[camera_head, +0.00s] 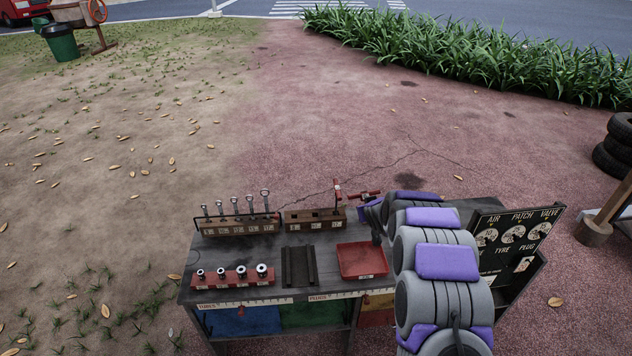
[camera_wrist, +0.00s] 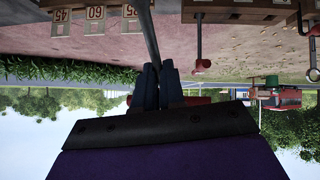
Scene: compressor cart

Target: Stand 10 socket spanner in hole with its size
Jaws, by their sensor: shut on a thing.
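My gripper (camera_wrist: 158,85) is shut on the grey shaft of a socket spanner (camera_wrist: 149,35). Its red bar handle (camera_head: 363,196) shows beside my gripper (camera_head: 364,210) in the head view, just right of the wooden hole block (camera_head: 314,224). The wrist picture is upside down, so the shaft runs downward from the fingers. Its lower end is out of frame there and hidden in the head view. Another red-handled spanner (camera_head: 337,188) stands upright at the block's right end.
A rack with several upright tools (camera_head: 236,229) stands left of the block. A red rail of sockets (camera_head: 233,279), a dark grooved holder (camera_head: 299,267) and a red tray (camera_head: 362,261) lie in front. A gauge board (camera_head: 512,240) rises at right. My arm covers the cart's right part.

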